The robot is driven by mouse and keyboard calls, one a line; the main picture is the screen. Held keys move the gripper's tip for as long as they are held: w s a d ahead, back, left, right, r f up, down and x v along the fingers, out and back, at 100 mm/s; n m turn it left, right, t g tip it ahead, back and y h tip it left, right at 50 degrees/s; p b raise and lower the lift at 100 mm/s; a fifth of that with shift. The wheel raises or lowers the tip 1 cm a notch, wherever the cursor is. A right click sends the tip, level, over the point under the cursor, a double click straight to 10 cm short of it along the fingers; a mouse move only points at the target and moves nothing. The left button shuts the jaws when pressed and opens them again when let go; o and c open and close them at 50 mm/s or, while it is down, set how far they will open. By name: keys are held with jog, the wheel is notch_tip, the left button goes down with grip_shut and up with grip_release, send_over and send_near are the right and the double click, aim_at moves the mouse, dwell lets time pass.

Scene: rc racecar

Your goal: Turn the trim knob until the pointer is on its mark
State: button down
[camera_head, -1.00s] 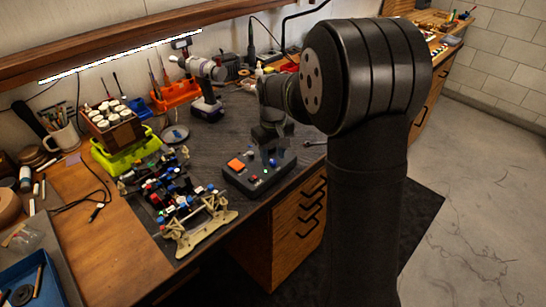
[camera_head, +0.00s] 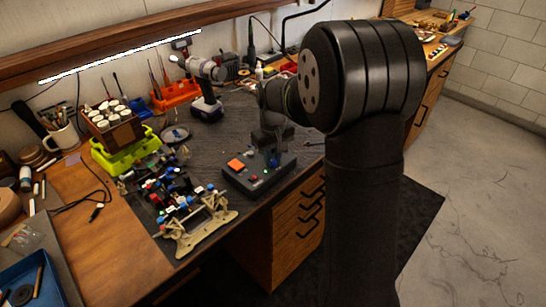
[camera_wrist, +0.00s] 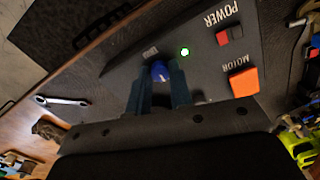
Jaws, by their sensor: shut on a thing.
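The control box (camera_head: 240,184) is a dark box on the grey mat. The wrist view shows its sloped face with a lit green light (camera_wrist: 184,51), a red POWER switch (camera_wrist: 230,36) and an orange MOTOR button (camera_wrist: 244,82). The blue trim knob (camera_wrist: 160,71) shows a short white pointer line; a small grey label (camera_wrist: 150,52) lies just beyond it. My gripper (camera_wrist: 158,80) is shut on the knob, one finger on each side. The pointer's mark cannot be made out.
A racecar chassis (camera_head: 180,200) lies left of the box. A drill (camera_head: 207,95), an orange tool holder (camera_head: 176,96) and a lime tray (camera_head: 127,154) stand behind it. A wrench (camera_wrist: 62,101) lies beside the box.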

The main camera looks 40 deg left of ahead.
aim_at(273, 161)
jog(key=shift+m, duration=2.9)
jog(key=c, duration=1.3)
grip_release()
jog(key=shift+r, duration=0.1)
notch_tip(273, 161, up, 17)
jog(key=shift+r, duration=0.15)
notch_tip(273, 161, down, 18)
jog(key=shift+r, duration=0.25)
